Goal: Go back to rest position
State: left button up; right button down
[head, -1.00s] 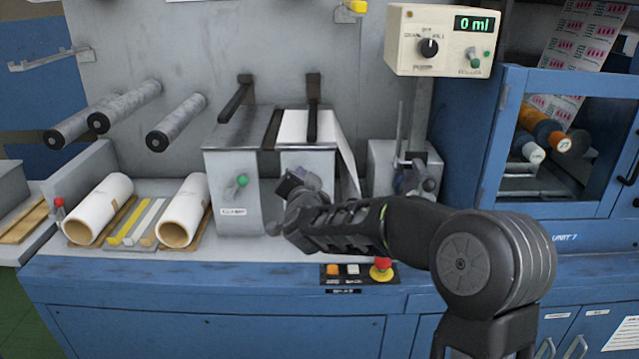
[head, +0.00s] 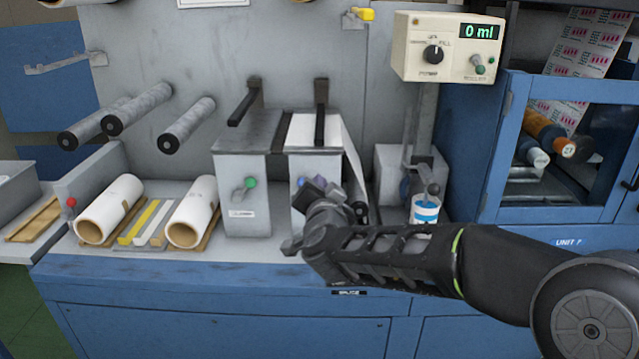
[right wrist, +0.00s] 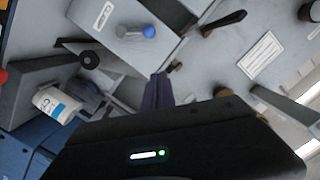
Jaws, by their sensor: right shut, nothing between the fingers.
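My right gripper (head: 318,190) is in front of the right-hand grey clamp box of the splice table, its fingers pointing up and away from me. It is shut with nothing in it. In the right wrist view the closed fingers (right wrist: 157,92) show as a dark narrow shape, apart from the boxes. My right arm comes in from the lower right and crosses the machine's front edge. My left gripper is not in view.
A white cup with a blue label (head: 425,210) stands under the dispenser box (head: 446,47), close behind my right forearm; it also shows in the right wrist view (right wrist: 57,104). Two paper rolls (head: 110,212) lie at left. A green-knobbed lever (head: 247,186) sticks out from the left clamp box.

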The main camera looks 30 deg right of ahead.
jog(key=shift+a, duration=0.1)
dwell(0.3)
jog(key=s+a+f+n+g+y, duration=0.1)
jog(key=a+f+n+g+y, duration=0.15)
jog(key=a+f, duration=0.55)
jog(key=s+a+f+n+g+y, duration=0.1)
jog(key=s+a+f+n+y, duration=0.15)
jog(key=f, duration=0.85)
jog(key=s+a+f+n+g+y, duration=0.1)
jog(key=a+f+n+y, duration=0.2)
jog(key=a+f, duration=0.5)
jog(key=s+a+f+n+g+y, duration=0.1)
jog(key=s+a+f+g, duration=0.2)
jog(key=s+f, duration=0.5)
jog(key=s+a+f+n+g+y, duration=0.1)
jog(key=s+a+f+g, duration=0.1)
jog(key=s+f, duration=0.7)
jog(key=s+a+f+n+g+y, duration=0.1)
jog(key=s+a+f+g, duration=0.2)
jog(key=s+f, duration=0.6)
jog(key=shift+s+a+f+g, duration=0.25)
jog(key=shift+s+a+g, duration=0.1)
jog(key=shift+s+g, duration=0.7)
jog(key=shift+w, duration=0.1)
